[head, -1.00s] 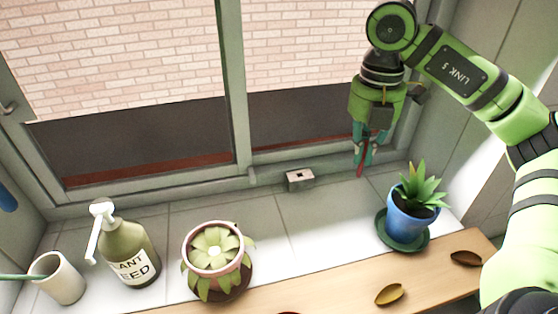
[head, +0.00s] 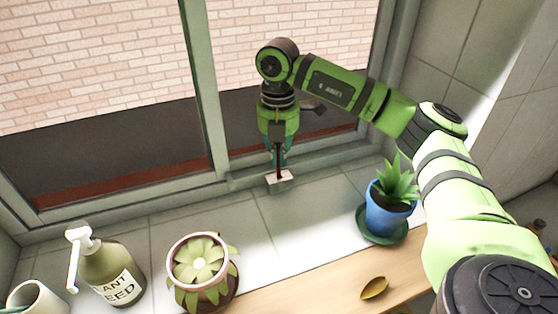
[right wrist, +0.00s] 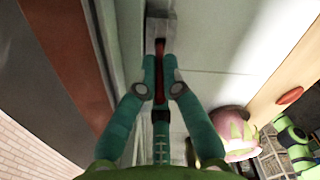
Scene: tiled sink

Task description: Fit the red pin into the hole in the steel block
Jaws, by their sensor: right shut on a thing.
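The small steel block (head: 284,181) sits on the tiled sill against the window frame. My right gripper (head: 278,158) points down directly over it, shut on the red pin (head: 279,171). The pin is roughly upright, with its lower end at the block's top. I cannot tell whether its tip is in the hole or just above it; the hole is hidden. In the right wrist view, the fingertips (right wrist: 160,88) pinch the pin (right wrist: 160,64), which overlaps the block (right wrist: 157,27). My left gripper is not in view.
A blue pot with a spiky plant (head: 389,213) stands to the right on a green saucer. A pink-rimmed succulent pot (head: 201,268), a plant feed bottle (head: 109,272) and a pale cup (head: 38,299) stand front left. The tiles around the block are clear.

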